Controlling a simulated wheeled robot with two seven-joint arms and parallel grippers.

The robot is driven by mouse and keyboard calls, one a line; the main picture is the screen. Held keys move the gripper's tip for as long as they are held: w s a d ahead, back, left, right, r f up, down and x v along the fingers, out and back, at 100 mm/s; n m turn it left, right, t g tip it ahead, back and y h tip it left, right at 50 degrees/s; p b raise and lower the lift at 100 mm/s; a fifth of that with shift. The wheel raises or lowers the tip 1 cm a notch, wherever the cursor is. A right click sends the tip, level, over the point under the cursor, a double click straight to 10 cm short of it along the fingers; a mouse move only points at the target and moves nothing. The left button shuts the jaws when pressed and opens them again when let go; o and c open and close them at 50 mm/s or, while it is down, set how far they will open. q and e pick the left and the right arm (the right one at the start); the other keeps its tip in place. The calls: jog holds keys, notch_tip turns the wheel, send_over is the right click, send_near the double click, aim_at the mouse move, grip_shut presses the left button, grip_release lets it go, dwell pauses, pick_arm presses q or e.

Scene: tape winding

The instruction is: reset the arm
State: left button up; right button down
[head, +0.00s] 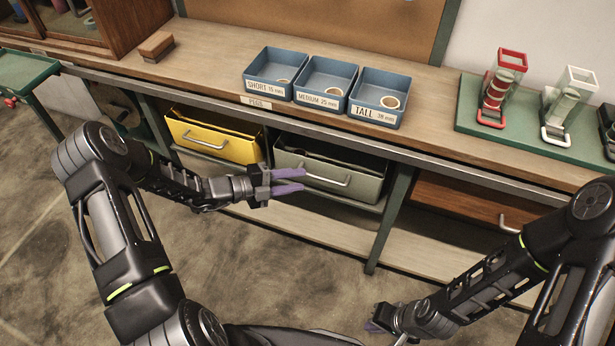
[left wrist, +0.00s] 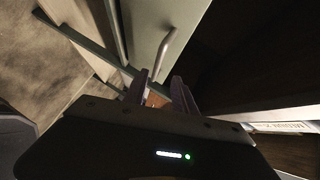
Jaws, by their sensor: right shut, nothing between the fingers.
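My left gripper (head: 305,180) is open, its two purple fingers parted, in front of the grey drawer (head: 350,166). The drawer's metal handle (head: 330,180) starts close to the fingertips; I cannot tell if they touch. The handle also shows in the left wrist view (left wrist: 166,48), just past the finger ends (left wrist: 163,82), with nothing seen held between them. My right gripper (head: 373,327) is low near the floor at the bottom of the head view, shut and empty, small and partly hidden by its own arm.
A yellow drawer (head: 212,136) is left of the grey one, a brown drawer (head: 470,204) to the right.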

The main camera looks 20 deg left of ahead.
pick_arm(q)
jog(key=shift+s+a+r, duration=0.15)
jog(key=shift+s+a, duration=0.2)
jog(key=shift+a, duration=0.1)
dwell(0.3)
